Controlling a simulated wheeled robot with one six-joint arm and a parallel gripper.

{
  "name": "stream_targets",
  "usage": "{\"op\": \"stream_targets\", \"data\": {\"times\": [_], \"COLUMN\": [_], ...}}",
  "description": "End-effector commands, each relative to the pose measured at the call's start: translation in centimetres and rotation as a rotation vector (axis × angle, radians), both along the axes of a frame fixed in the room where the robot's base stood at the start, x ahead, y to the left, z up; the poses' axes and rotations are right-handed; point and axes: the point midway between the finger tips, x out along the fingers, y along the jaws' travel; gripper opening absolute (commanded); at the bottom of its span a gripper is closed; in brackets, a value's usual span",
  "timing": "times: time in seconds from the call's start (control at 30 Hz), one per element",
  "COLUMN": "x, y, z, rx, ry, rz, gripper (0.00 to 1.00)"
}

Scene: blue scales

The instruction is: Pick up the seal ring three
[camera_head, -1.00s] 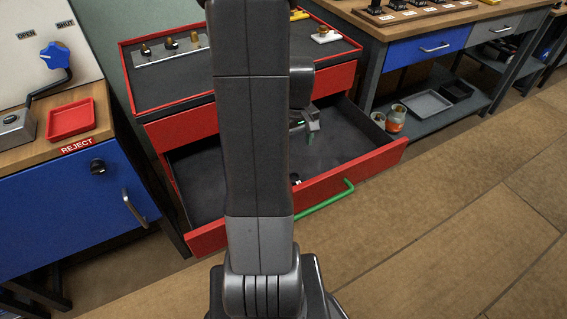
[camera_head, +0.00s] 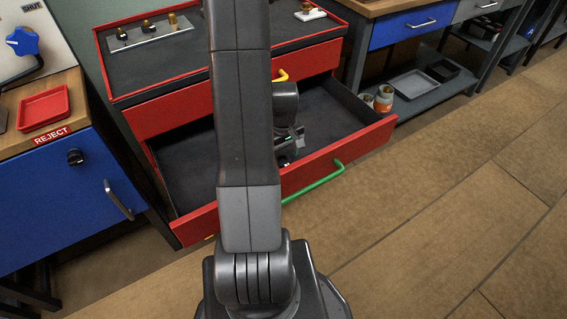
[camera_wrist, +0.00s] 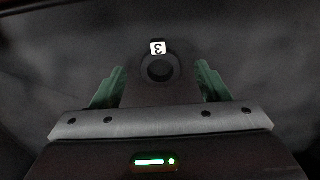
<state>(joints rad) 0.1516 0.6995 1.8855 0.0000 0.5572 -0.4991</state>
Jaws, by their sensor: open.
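The seal ring three is a dark ring (camera_wrist: 160,80) with a white tag marked 3 beside it. It lies on the dark drawer floor in the wrist view, between and a little beyond the fingers of my gripper (camera_wrist: 160,88). The two green fingers stand apart, one on each side, with no contact visible. In the head view my gripper (camera_head: 290,150) is down inside the open red drawer (camera_head: 340,157). My own arm hides part of the drawer there, and I cannot make out the ring clearly in that view.
The drawer's front panel with a green handle (camera_head: 313,182) stands close to my arm. The red cabinet top (camera_head: 150,70) is above and behind, with a yellow handle (camera_head: 283,76) below it. A blue cabinet (camera_head: 70,190) with a red tray (camera_head: 43,108) is at the left.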

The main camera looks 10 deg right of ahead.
Motion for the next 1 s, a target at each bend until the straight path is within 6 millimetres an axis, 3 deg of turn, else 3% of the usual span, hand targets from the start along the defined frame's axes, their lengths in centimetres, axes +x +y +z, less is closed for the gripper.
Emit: {"op": "stream_targets", "data": {"times": [0.1,0.37,0.6,0.87,1.0], "x": [0.0,0.0,0.0,0.1,0.1], "y": [0.0,0.0,0.0,0.0,0.0], "z": [-1.2,-1.4,-1.3,-1.3,-0.1], "rx": [0.000,0.000,0.000,-0.001,-0.001], "ry": [0.001,-0.001,-0.001,-0.001,-0.004], "rz": [0.001,0.001,0.001,0.001,0.001], "gripper": [0.69,0.69,0.24,0.21,0.21]}}
